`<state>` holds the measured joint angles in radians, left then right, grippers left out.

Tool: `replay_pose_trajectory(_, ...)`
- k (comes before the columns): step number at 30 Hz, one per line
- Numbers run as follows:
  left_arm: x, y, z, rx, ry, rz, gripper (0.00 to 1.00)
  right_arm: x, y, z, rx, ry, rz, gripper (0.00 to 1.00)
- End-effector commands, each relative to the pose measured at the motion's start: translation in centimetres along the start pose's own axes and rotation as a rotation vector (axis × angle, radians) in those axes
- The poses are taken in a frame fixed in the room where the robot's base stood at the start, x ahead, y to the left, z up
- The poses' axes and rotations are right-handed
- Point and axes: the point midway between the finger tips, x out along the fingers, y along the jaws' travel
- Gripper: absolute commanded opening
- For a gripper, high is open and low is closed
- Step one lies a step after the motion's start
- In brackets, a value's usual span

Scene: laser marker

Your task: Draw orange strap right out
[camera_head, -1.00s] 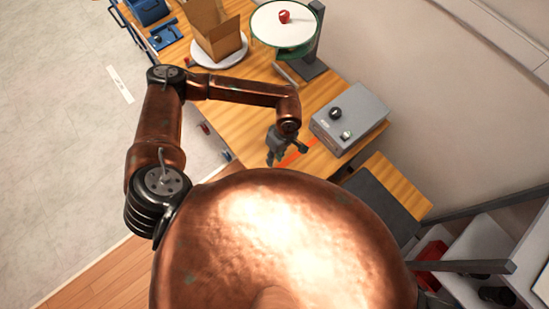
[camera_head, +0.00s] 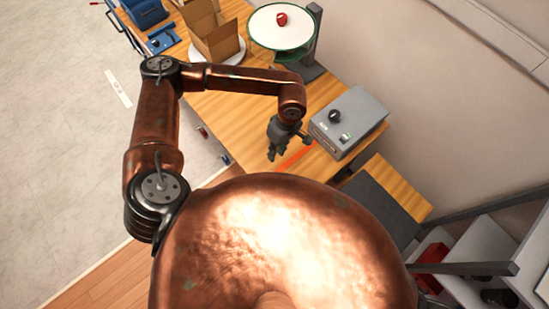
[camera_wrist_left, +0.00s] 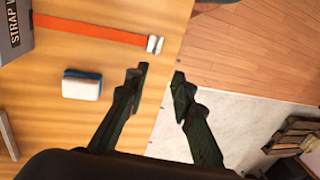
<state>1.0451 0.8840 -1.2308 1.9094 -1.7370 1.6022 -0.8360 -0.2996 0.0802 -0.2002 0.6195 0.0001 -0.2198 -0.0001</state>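The orange strap (camera_wrist_left: 95,30) runs straight out of a grey box with "STRAP" lettering (camera_wrist_left: 14,30) in the left wrist view. Its free end carries a pale end piece (camera_wrist_left: 155,44) near the table edge. In the head view the strap (camera_head: 296,158) lies on the table beside the grey box (camera_head: 348,121). My left gripper (camera_wrist_left: 160,72) is open, with nothing between its fingers. The strap's end piece shows just beyond the fingertips, apart from them in the picture. In the head view the left gripper (camera_head: 280,145) is close to the strap. My right gripper is not in view.
A blue and white block (camera_wrist_left: 82,85) lies on the table near the strap. A cardboard box (camera_head: 215,35) and a round green-rimmed platform (camera_head: 285,45) with a red item stand farther back. Open floor (camera_head: 60,150) lies to the left of the table.

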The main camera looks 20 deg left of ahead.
Motion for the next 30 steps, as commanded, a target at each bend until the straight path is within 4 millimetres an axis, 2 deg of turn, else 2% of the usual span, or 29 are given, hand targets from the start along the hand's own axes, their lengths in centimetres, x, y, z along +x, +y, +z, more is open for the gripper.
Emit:
replay_pose_trajectory(3, -2.4, 0.1, 0.0, 0.001, 0.001, 0.003, 0.23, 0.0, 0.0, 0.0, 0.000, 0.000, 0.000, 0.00)
replay_pose_trajectory(9, -4.7, 0.1, 0.0, 0.001, 0.001, 0.001, 0.23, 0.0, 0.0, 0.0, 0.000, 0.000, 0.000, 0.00)
replay_pose_trajectory(14, -5.2, 0.0, 0.0, 0.001, 0.000, -0.001, 0.23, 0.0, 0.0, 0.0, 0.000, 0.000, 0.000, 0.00)
replay_pose_trajectory(30, -5.2, 0.0, 0.1, 0.001, -0.004, 0.000, 0.23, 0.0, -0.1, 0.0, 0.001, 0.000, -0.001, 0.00)
